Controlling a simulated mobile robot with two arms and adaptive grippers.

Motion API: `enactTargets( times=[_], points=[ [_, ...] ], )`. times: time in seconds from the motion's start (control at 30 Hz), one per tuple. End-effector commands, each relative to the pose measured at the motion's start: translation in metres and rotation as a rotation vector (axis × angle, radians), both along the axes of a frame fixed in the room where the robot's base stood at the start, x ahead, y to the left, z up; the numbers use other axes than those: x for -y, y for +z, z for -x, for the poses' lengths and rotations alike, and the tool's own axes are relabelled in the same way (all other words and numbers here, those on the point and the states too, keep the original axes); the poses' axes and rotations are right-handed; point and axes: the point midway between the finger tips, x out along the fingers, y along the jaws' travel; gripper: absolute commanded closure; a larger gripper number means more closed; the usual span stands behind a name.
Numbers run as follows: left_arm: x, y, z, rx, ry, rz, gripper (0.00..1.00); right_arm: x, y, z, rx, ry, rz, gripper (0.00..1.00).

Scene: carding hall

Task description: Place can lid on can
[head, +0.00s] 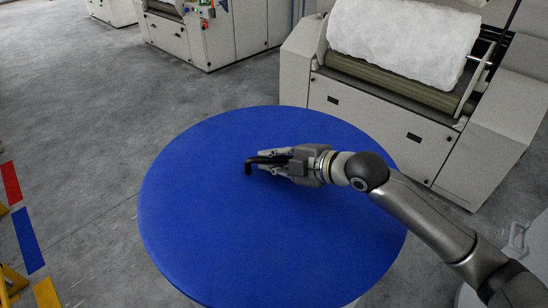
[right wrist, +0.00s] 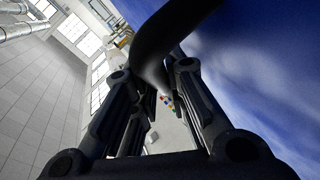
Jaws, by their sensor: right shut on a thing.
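My right gripper (head: 268,165) reaches in from the right over a large blue round surface (head: 210,230). It is shut on a black bent bar (head: 250,161), like a handle, whose end turns down at the left of the fingers. In the right wrist view the thick dark bar (right wrist: 165,38) curves down between my fingers (right wrist: 158,100). I cannot tell whether the bar is joined to the blue surface or belongs to a lid. No can is clearly recognisable. My left gripper is out of view.
A pale carding machine (head: 400,120) with a white fibre roll (head: 400,38) stands close behind the blue surface on the right. A pale object (head: 518,238) is cut off at the lower right. Yellow parts (head: 45,294) stand at the left edge. Grey floor at left is open.

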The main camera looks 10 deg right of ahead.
Motion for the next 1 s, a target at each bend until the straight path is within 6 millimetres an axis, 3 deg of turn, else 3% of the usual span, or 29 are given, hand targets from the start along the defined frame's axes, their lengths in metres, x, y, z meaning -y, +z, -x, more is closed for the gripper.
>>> enactTargets(
  times=[0.2,0.23,0.4,0.67,0.83,1.0],
  points=[
    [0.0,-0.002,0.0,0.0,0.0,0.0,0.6,0.0,-0.001,0.0,0.005,0.0,-0.003,1.0],
    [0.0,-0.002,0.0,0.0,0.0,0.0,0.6,0.0,-0.004,0.0,0.0,0.0,0.0,0.84],
    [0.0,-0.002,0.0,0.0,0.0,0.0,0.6,0.0,-0.003,0.0,0.001,0.0,0.0,0.65],
    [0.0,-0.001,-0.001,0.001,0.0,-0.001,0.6,0.0,-0.003,0.0,0.001,0.0,0.0,0.65],
    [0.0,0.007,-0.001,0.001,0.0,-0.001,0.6,0.0,0.013,0.0,0.003,-0.001,-0.002,0.65],
    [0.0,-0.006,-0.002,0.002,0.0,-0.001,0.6,0.016,0.016,0.017,0.005,-0.002,0.004,0.65]
  ],
)
